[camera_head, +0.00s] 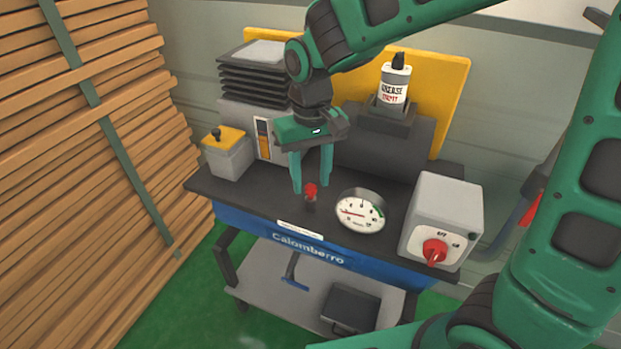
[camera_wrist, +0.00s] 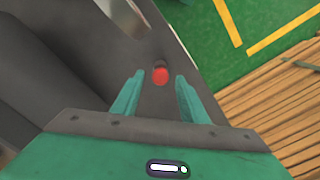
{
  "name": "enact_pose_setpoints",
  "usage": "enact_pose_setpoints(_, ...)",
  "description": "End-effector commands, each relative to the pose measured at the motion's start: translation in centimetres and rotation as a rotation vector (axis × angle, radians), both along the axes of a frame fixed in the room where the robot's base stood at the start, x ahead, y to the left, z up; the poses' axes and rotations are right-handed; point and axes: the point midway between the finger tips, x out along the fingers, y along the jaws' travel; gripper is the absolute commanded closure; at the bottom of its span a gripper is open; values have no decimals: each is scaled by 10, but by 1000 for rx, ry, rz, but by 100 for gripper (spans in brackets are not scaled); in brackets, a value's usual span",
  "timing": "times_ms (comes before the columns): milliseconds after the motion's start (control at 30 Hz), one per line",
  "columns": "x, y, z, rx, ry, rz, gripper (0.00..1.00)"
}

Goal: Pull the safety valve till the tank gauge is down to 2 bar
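The safety valve is a small post with a red knob (camera_head: 311,190) on the dark bench top, left of the gauge. The red knob also shows in the wrist view (camera_wrist: 160,75). My gripper (camera_head: 312,191) is open and points down, with a finger to each side of the knob in the head view. In the wrist view, my gripper (camera_wrist: 158,78) has the knob between and slightly beyond its fingertips, apart from both. The round white tank gauge (camera_head: 360,211) has a red needle pointing left; its figures are too small to read surely.
A grey switch box (camera_head: 441,220) with a red rotary knob stands right of the gauge. A grease bottle (camera_head: 395,82) stands behind. A grey box with a yellow lid (camera_head: 226,152) is at the left. Stacked planks (camera_head: 80,150) fill the far left.

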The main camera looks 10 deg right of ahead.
Motion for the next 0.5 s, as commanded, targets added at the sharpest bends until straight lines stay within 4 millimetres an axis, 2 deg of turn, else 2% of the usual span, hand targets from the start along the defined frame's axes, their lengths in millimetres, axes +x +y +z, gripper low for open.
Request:
enact_pose_setpoints(133,0,0,-8,0,0,0,60)
enact_pose_setpoints(433,0,0,-10,0,-1,1,60)
enact_pose_setpoints(500,0,0,-10,0,-1,1,77)
